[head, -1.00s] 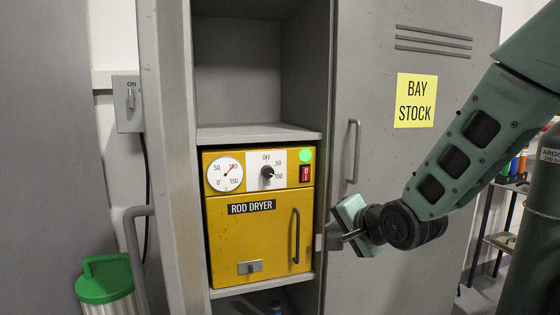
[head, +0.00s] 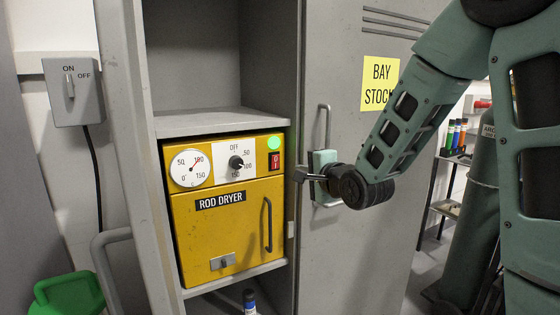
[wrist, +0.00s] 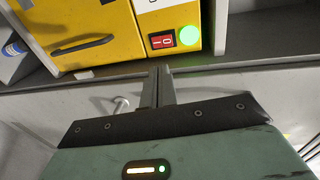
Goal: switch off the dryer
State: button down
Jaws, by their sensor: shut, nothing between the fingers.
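The yellow rod dryer (head: 228,225) sits on a shelf in the grey cabinet. Its red rocker switch (head: 275,160) is at the panel's right, under a bright green lamp (head: 274,143). Both also show in the wrist view, the switch (wrist: 162,41) beside the lamp (wrist: 188,35). A black knob (head: 236,162) and a round gauge (head: 190,168) are further left. My gripper (head: 299,175) is shut and empty, just right of the dryer and slightly below switch height. In the wrist view its fingertips (wrist: 159,73) lie below the switch in the picture, apart from it.
The cabinet's right door (head: 340,250) with a vertical handle stands behind my gripper. A wall switch box (head: 73,92) marked ON and OFF is at the left, with a cable below it. A gas cylinder (head: 470,200) stands at right.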

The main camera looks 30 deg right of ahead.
aim_at(275, 159)
jog(key=w+p, duration=0.1)
jog(key=w, duration=0.3)
jog(key=w+p, duration=0.2)
jog(key=w, duration=0.2)
jog(key=w+f+p, duration=0.1)
jog(key=w+p, duration=0.1)
jog(key=w, duration=0.2)
jog(key=shift+w, duration=0.1)
jog(key=shift+r, duration=0.15)
jog(key=shift+w+r+p, duration=0.15)
jog(key=shift+p, duration=0.25)
jog(key=shift+w+g, duration=0.15)
jog(key=shift+g, duration=0.25)
